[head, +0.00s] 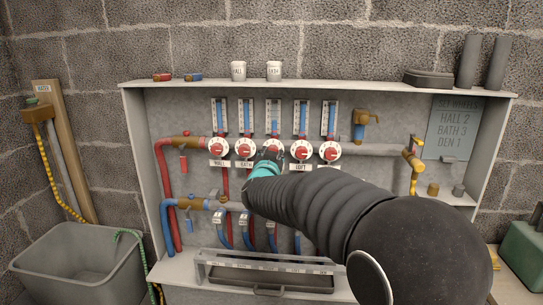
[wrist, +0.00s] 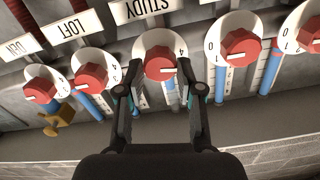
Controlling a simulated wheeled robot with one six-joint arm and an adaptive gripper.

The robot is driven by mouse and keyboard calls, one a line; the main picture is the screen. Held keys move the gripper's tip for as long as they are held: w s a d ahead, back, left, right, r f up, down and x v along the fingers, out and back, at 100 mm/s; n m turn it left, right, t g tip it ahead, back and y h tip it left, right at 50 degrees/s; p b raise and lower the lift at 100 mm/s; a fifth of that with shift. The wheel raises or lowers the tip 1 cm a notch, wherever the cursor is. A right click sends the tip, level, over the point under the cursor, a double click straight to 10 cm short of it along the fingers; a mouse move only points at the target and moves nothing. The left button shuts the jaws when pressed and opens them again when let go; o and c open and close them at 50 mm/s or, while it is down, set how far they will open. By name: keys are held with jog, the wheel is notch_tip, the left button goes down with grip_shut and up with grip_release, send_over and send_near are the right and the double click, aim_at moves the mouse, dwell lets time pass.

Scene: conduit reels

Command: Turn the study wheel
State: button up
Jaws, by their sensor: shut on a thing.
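The study wheel (wrist: 158,64) is a red knob with a white pointer line on a white numbered dial, below the STUDY label (wrist: 155,9) in the wrist view. My gripper (wrist: 156,82) has one finger on each side of this red knob and is shut on it. In the head view my gripper (head: 267,160) is at the middle wheel of the row, and my arm comes in from the lower right. The study wheel is mostly hidden there behind my gripper. A blue-filled gauge (head: 273,115) stands above it.
Close beside are the hall wheel (head: 217,147), bath wheel (head: 245,148), loft wheel (head: 301,150) and den wheel (head: 330,151). A sign (head: 453,128) reads hall 2, bath 3, den 1. Red and blue pipes run below. A grey tub (head: 80,262) stands at left.

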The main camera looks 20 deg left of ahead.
jog(key=shift+a+n, duration=0.1)
jog(key=shift+n, duration=1)
jog(key=shift+f, duration=0.1)
jog(key=o, duration=1.2)
jog(key=shift+c, duration=0.2)
jog(key=shift+s, duration=0.1)
jog(key=v, duration=1.2)
